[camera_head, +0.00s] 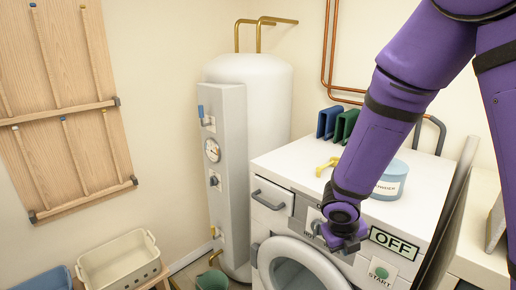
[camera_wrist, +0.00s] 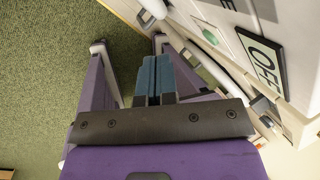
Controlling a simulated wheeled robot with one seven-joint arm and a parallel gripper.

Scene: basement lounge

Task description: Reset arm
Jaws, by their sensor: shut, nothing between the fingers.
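My purple arm reaches in from the upper right of the head view. My gripper (camera_head: 347,243) is in front of the washing machine's (camera_head: 262,166) control panel, just left of the OFF display (camera_head: 396,243). In the wrist view my gripper (camera_wrist: 152,72) shows its two blue-grey finger pads together with nothing between them. The OFF display (camera_wrist: 264,65) is to their right in that view, and the green floor (camera_wrist: 60,45) is below. I cannot tell whether the gripper touches the panel.
On the washer top are a tub (camera_head: 391,181), a yellow object (camera_head: 327,165) and blue and green items (camera_head: 328,121). A white boiler (camera_head: 262,90) stands left of the washer. A white basket (camera_head: 120,263) is at lower left. The round washer door (camera_head: 290,266) is below the gripper.

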